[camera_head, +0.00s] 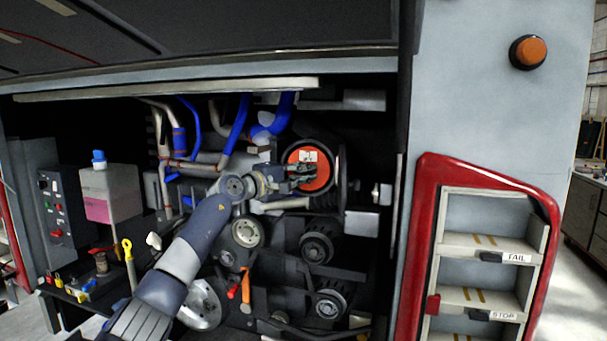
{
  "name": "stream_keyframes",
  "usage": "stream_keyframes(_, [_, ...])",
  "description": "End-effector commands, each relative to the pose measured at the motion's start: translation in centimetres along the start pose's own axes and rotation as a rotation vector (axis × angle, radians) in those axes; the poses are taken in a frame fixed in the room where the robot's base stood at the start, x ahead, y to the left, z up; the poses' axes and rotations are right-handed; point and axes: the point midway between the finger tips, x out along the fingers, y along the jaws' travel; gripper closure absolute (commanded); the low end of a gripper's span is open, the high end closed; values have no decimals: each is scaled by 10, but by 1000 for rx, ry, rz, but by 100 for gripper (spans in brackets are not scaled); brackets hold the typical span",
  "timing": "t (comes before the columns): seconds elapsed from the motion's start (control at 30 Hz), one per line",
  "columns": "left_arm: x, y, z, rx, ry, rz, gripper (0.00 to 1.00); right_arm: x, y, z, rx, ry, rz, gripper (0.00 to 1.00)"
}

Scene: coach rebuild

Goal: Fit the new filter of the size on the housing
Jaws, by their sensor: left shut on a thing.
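A round orange-red filter end (318,184) with a white label (308,156) faces me inside the open engine bay. The print on the label is too small to read surely. A dark round housing (342,172) surrounds the orange-red face; I cannot tell how deep the filter sits in it. My left gripper (306,171) is in front of the orange-red face and shut on it, hiding its middle. My left arm reaches up to it from the lower left. My right gripper is not in view.
Pulleys and belts (318,246) lie below the housing, with blue hoses (237,130) above left. A pink-filled tank (112,205) and a control box (60,205) stand at left.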

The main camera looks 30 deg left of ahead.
Motion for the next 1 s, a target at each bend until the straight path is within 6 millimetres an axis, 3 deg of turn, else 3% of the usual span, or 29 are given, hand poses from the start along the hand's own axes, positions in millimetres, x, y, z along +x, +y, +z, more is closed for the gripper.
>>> stream_keyframes(1.0, [22, -1, -10, 0, 1, 5, 100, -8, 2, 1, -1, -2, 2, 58])
